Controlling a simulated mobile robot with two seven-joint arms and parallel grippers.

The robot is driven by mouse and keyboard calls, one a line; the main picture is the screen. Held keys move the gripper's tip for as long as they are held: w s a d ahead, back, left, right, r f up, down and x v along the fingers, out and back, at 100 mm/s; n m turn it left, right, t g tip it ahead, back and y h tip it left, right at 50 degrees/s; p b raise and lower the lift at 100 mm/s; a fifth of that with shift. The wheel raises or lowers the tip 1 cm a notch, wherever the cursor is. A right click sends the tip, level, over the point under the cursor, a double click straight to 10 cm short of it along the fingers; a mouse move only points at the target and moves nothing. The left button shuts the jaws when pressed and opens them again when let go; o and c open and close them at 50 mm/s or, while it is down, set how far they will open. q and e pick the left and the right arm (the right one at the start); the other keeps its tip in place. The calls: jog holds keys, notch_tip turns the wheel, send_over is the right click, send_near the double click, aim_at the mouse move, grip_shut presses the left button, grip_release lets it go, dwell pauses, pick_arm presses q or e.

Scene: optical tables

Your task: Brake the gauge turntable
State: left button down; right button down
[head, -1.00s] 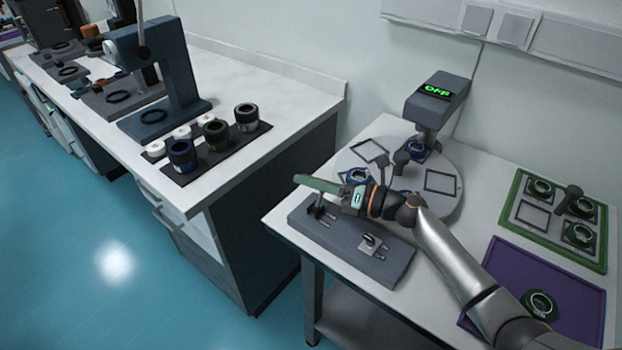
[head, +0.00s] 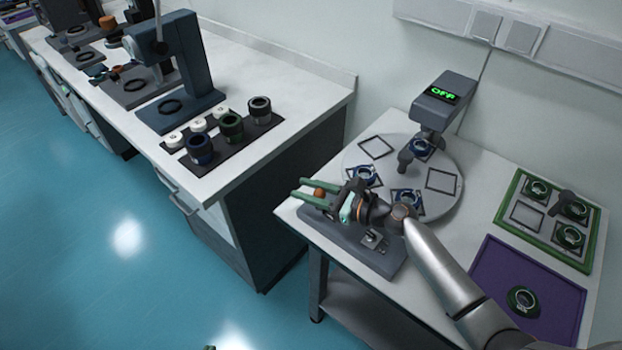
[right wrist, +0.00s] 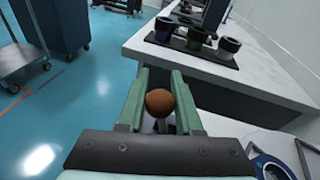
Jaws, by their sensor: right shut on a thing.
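The gauge turntable (head: 431,205) is a round pale grey disc with several square frames, some holding blue-ringed parts. A grey slab (head: 380,262) with a small metal fitting (head: 373,238) lies in front of it. My right gripper (head: 316,191) is over the left end of this slab, its green fingers on either side of an orange-brown ball knob (head: 320,192). In the right wrist view the knob (right wrist: 160,102) sits between the fingers, which are shut on it. The knob's stem is mostly hidden.
A grey gauge head (head: 443,98) with a green "OFF" display stands behind the disc. A green-rimmed tray (head: 507,237) and a purple mat (head: 485,262) lie on the right. A white bench (head: 290,85) with dark stands and lens-like cylinders is on the left, across a gap.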

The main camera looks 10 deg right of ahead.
jog(key=shift+s+a+f+n+h, duration=0.3)
jog(key=shift+a+n+h, duration=0.1)
jog(key=shift+n, duration=0.5)
jog(key=shift+f, duration=0.1)
jog(key=c, duration=0.6)
grip_release()
jog(key=shift+r, duration=0.6)
jog(key=shift+s+a+r, duration=0.4)
jog(key=shift+s+r, duration=1.6)
jog(key=shift+s, duration=0.3)
jog(key=shift+s+a+r, duration=0.35)
jog(key=shift+s+r, duration=1.6)
jog(key=shift+s, duration=0.4)
jog(key=shift+s+a+r, duration=0.4)
jog(key=shift+s+r, duration=1.6)
jog(key=shift+s, duration=0.3)
